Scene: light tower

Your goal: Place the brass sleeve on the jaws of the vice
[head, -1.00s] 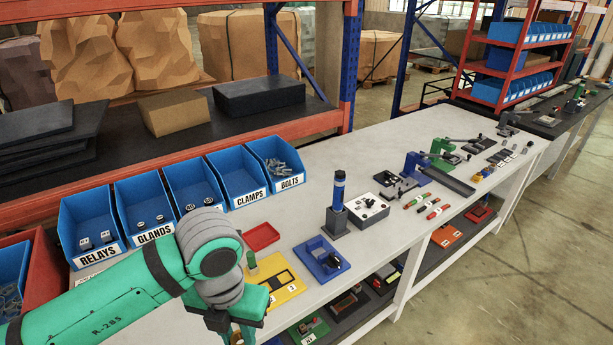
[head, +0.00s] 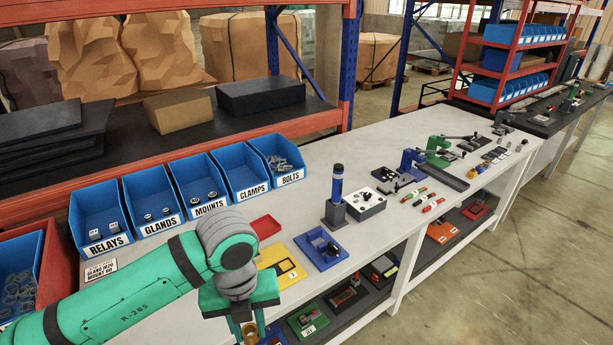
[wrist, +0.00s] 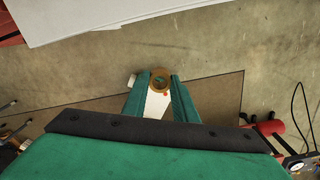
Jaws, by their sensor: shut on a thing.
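The brass sleeve (head: 249,331) is held upright between the fingers of my gripper (head: 247,334), low in front of the bench's front edge. In the wrist view the sleeve (wrist: 160,70) shows as a brass ring between the two green fingertips (wrist: 161,82), with bare floor beyond it. A blue fixture (head: 322,247) with a dark gap, which looks like the vice, sits on the bench to the right of my gripper. The sleeve is clear of it. Its jaws are too small to make out well.
A yellow plate (head: 285,268) and a red tray (head: 266,227) lie by my gripper. A dark stand with a blue cylinder (head: 337,186) and a grey control box (head: 366,203) stand beyond. Blue bins (head: 212,187) line the back. A lower shelf (head: 385,262) holds several fixtures.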

